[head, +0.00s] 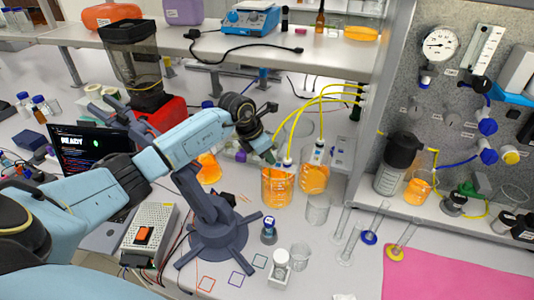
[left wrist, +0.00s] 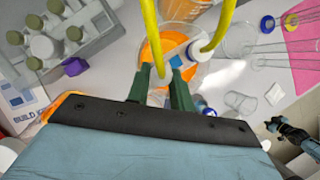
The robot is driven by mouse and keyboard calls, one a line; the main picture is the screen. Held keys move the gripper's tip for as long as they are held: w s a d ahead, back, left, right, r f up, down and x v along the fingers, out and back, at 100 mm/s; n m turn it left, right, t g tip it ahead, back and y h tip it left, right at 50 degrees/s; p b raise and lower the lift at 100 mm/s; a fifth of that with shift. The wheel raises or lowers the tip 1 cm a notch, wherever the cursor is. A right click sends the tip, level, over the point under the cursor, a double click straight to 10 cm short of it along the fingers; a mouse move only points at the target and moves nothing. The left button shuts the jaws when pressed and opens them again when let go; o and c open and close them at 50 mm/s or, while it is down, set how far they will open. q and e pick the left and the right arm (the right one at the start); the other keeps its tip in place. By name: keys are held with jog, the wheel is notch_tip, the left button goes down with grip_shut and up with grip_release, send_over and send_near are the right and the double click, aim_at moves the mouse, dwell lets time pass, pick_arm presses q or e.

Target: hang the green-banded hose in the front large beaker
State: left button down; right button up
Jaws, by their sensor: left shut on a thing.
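My left gripper (head: 271,157) is shut on a yellow hose (left wrist: 150,35), just above the rim of the front large beaker (head: 277,188), which holds orange liquid. In the left wrist view the hose runs down between the green fingers (left wrist: 160,88), and the front beaker (left wrist: 168,48) lies beyond them. The hose's lower end and any green band are hard to make out at the fingers. A second yellow hose (left wrist: 222,25) runs into the other orange beaker (head: 315,178), just behind and to the right. My right gripper (left wrist: 274,125) is small at the lower right of the wrist view; its jaw state is unclear.
An empty glass beaker (head: 318,210) stands right of the front beaker, and a smaller one (head: 300,256) stands nearer me. Glass cylinders (head: 375,222) stand at right by a pink mat (head: 455,275). A dark stand (head: 217,235) is at left. Both hoses come from the back panel.

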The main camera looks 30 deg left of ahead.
pick_arm(q)
jog(key=shift+f, duration=0.25)
dwell(0.4)
jog(key=c, duration=1.1)
grip_release()
jog(key=shift+c, duration=0.2)
jog(key=b+v, duration=0.2)
jog(key=v, duration=1.1)
jog(key=shift+r, duration=0.25)
